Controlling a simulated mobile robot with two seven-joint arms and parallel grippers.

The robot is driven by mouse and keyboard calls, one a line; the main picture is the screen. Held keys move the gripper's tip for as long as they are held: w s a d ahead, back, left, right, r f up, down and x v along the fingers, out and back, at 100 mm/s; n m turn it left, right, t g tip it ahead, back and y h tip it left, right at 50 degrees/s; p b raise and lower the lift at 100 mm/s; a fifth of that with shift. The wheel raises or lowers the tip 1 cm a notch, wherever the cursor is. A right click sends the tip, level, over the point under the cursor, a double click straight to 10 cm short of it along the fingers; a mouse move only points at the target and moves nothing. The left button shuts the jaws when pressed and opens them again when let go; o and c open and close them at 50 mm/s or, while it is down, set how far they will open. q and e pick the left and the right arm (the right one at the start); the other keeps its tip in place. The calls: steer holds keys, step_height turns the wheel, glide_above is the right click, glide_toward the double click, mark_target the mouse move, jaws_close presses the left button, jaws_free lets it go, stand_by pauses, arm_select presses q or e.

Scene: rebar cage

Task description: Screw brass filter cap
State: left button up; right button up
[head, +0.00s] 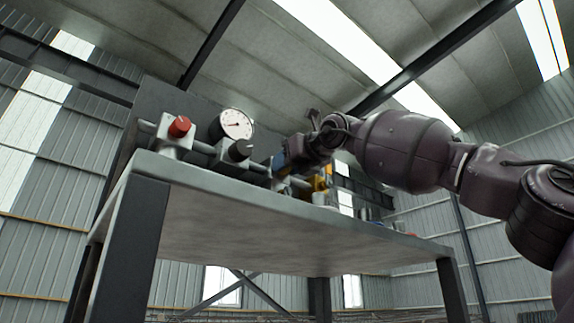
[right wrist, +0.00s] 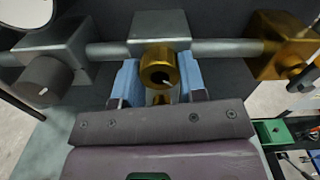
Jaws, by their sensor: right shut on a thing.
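Whether the cap is seated against the block cannot be told. In the head view my right gripper (head: 284,163) is at the pipe assembly above the table, and the cap is hidden there. My left gripper is not in view.
A grey table (head: 300,228) carries the assembly. A dark knob (head: 240,150), red knob (head: 180,126) and pressure gauge (head: 236,124) are left of the gripper. A brass block (right wrist: 272,46) is on the pipe to the right. A green tray (right wrist: 274,133) with tools is at lower right.

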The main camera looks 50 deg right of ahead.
steer(key=shift+f, duration=0.15)
steer(key=o, duration=0.9)
steer(key=shift+o, duration=0.2)
steer(key=shift+s, duration=0.1)
steer(key=s+a, duration=0.1)
steer(key=s, duration=0.9)
steer(key=shift+s+b, duration=0.3)
steer(key=shift+b, duration=0.05)
steer(key=shift+a, duration=0.1)
